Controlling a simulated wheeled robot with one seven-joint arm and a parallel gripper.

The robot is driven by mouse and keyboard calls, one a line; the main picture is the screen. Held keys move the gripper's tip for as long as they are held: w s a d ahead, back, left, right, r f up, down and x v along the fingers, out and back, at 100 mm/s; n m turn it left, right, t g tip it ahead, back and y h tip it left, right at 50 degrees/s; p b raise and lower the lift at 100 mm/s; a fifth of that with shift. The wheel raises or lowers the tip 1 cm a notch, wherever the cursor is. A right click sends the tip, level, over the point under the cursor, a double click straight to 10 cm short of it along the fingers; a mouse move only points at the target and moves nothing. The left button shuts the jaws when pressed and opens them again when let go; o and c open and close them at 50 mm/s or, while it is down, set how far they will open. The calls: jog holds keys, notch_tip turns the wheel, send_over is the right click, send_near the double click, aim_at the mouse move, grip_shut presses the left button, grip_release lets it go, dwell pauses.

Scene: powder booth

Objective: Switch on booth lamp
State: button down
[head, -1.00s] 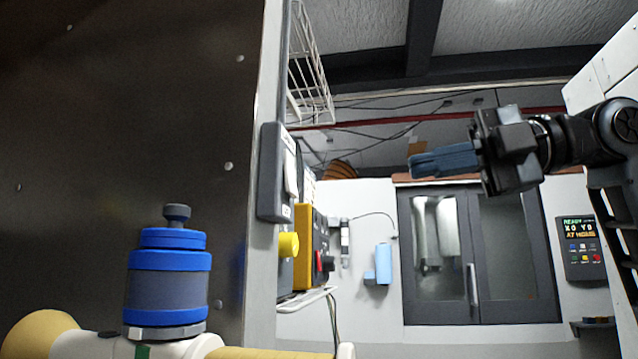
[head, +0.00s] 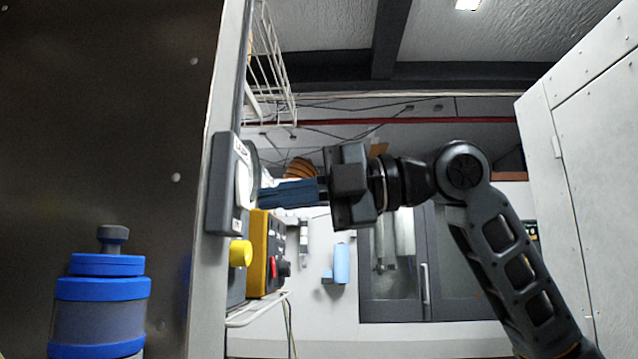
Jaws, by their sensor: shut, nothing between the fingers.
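The lamp switch is a dark wall box (head: 222,185) with a pale rocker (head: 243,185) on its face, seen nearly edge-on at the left of the head view. Small lettering above the rocker is too oblique to read surely. My gripper (head: 264,195) is shut and empty, its blue fingers pointing left at the rocker's lower half. The fingertips are at or very close to the rocker; I cannot tell whether they touch. Which way the rocker is tilted is unclear.
Below the switch are a yellow knob (head: 240,253) and a yellow box (head: 258,250) with a red knob. A wire basket (head: 270,75) hangs above. A blue-capped bottle-like part (head: 100,310) stands lower left. A pale cabinet (head: 590,150) stands right.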

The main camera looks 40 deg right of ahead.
jog(key=shift+w+a+f, duration=0.1)
jog(key=shift+w+a, duration=0.35)
jog(key=shift+w+a+f+b, duration=0.15)
jog(key=shift+f+b, duration=0.1)
jog(key=shift+b, duration=0.2)
jog(key=shift+r, duration=0.2)
